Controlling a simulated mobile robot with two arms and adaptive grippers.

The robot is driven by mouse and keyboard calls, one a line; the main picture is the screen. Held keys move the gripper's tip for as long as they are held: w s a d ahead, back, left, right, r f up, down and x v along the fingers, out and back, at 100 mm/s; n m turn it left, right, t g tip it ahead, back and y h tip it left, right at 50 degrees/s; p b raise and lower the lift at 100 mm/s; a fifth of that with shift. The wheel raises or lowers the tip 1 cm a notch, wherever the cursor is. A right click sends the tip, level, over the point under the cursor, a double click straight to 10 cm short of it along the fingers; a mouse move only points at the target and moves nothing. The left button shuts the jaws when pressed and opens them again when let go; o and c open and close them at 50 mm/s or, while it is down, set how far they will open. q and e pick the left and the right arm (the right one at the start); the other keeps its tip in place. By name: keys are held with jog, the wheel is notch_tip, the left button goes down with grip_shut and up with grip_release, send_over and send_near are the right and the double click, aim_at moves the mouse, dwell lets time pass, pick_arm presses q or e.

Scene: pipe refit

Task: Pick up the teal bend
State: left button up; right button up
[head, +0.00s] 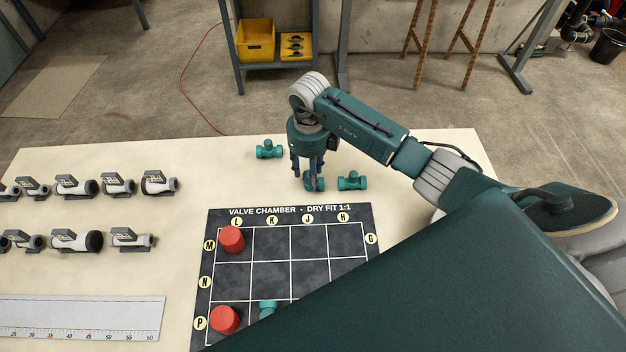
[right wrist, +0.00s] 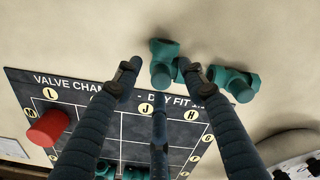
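The teal bend (head: 319,184) lies on the cream table behind the dark mat, partly hidden by my right gripper's fingers in the head view. My right gripper (head: 308,172) points down over it. In the right wrist view the bend (right wrist: 163,62) shows between the spread fingertips (right wrist: 160,75), with a visible gap to the side fingers. The right gripper looks open, and I see no grip on the bend. My left gripper is not in view.
A teal tee (head: 352,181) lies close right of the bend; another teal tee (head: 268,149) lies left. The valve chamber mat (head: 290,240) holds red caps (head: 232,239) and a teal fitting (head: 267,308). Several grey valves (head: 75,187) and a ruler (head: 80,315) lie left.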

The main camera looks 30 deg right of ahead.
grip_shut()
jog(key=shift+r, duration=0.1)
